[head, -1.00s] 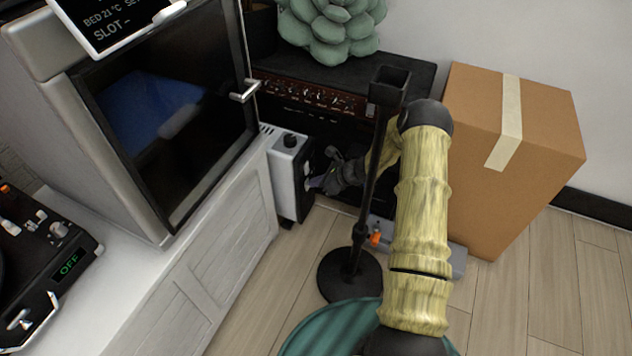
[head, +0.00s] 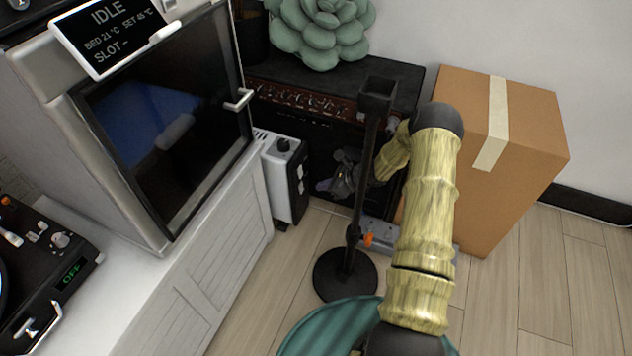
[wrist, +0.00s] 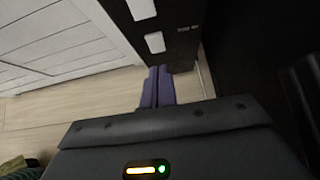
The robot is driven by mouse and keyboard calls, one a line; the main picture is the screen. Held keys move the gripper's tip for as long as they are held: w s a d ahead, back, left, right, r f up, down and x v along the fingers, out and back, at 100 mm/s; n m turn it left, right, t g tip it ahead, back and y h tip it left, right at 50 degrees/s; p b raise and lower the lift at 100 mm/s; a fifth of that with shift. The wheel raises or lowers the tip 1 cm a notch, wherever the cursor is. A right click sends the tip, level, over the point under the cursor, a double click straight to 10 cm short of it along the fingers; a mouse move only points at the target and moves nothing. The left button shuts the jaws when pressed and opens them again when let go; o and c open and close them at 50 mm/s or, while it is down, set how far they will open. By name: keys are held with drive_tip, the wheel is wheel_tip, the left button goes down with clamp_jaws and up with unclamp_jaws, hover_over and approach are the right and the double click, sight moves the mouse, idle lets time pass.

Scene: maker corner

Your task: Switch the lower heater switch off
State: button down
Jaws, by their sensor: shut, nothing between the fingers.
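The heater (head: 277,181) is a slim white box with a black side panel, standing on the floor beside the white cabinet. Two white rocker switches sit on that panel, the upper switch (head: 299,171) and the lower switch (head: 301,187). In the wrist view the lower switch (wrist: 155,42) appears closer to my fingers than the upper one (wrist: 141,8). I cannot tell which way either is tipped. My gripper (head: 325,186) is to the right of the panel, apart from it. Its purple fingers (wrist: 157,87) are shut and empty, pointing past the heater's lower end.
A black stand (head: 346,268) rises from the floor in front of my gripper and partly hides it. A dark amplifier (head: 330,127) with a succulent on top is behind. A cardboard box (head: 527,150) stands right.

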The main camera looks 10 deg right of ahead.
drive_tip(key=s+d+r+p, duration=0.3)
drive_tip(key=d+r+p, duration=0.1)
drive_tip(key=r, duration=0.3)
drive_tip(key=shift+s+d+r, duration=0.15)
drive_tip(key=shift+s+r, duration=0.1)
drive_tip(key=shift+r, duration=0.15)
